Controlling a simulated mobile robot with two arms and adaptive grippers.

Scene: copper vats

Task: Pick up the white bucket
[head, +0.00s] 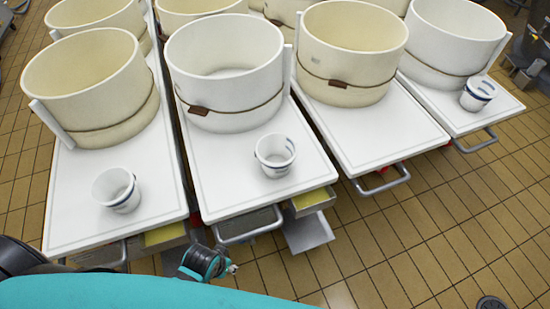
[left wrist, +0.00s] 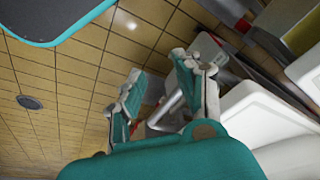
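Small white buckets stand on the white carts in the head view. One bucket (head: 117,190) is on the left cart, and another bucket (head: 275,155) with a dark stripe near its rim is on the middle cart. A third bucket (head: 478,93) with blue bands is on the far right cart. My left gripper (left wrist: 158,70) shows in the left wrist view with its two teal fingers apart and nothing between them. It is low, beside a white cart edge, with no bucket in its view. My right gripper does not show.
Large cream vats (head: 92,88) and white vats (head: 225,70) with cords around them stand on the carts (head: 236,205). Metal handles (head: 250,232) stick out at the cart fronts. Tiled floor (head: 430,230) is clear at right.

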